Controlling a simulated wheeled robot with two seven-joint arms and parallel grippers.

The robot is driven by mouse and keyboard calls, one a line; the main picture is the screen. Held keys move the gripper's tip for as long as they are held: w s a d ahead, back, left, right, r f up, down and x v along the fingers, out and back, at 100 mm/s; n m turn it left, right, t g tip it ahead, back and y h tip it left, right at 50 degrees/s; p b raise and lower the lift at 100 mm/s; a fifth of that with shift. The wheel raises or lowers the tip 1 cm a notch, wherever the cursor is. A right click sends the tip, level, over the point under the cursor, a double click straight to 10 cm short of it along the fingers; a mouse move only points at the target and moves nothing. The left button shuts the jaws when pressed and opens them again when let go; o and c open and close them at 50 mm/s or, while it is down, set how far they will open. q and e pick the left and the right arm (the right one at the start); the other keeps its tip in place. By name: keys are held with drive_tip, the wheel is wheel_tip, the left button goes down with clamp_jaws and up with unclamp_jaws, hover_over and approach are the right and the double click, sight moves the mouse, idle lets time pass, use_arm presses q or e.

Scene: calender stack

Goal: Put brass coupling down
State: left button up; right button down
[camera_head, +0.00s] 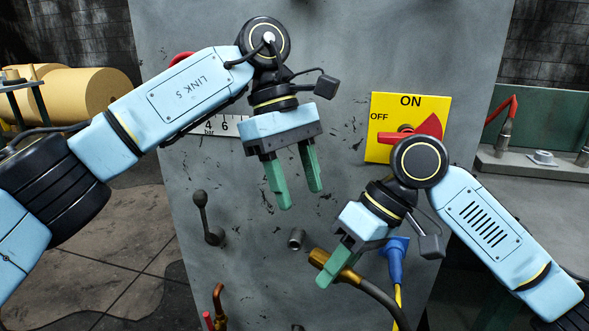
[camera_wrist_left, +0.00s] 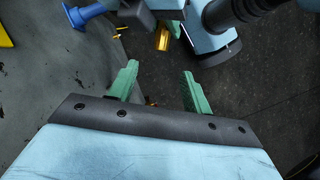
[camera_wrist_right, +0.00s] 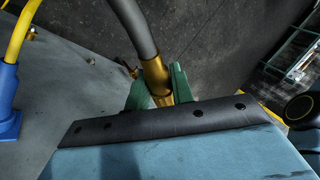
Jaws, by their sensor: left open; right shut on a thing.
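The brass coupling (camera_head: 344,274) sits on the end of a dark hose, in front of the grey panel in the head view. My right gripper (camera_head: 328,277) is shut on it. The right wrist view shows the coupling (camera_wrist_right: 158,82) between the green fingers (camera_wrist_right: 160,92), with the hose running up from it. Its open end points up-left in the head view. My left gripper (camera_head: 300,197) is open and empty, higher up and to the left, in front of the panel. The left wrist view shows its two green fingers (camera_wrist_left: 158,88) apart, and the coupling (camera_wrist_left: 162,39) beyond them.
A metal stub (camera_head: 296,239) sticks out of the panel (camera_head: 260,270) left of the coupling. A blue plug (camera_head: 395,258) with a yellow cable is close on its right. A lever (camera_head: 205,220), copper pipe (camera_head: 219,300) and yellow ON/OFF plate (camera_head: 385,103) with red handle are also on the panel.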

sight(317, 249)
use_arm(q)
drive_tip(key=x, duration=1)
drive_tip(key=c, duration=1.1)
clamp_jaws()
use_arm(e)
drive_tip(key=c, duration=1.1)
unclamp_jaws()
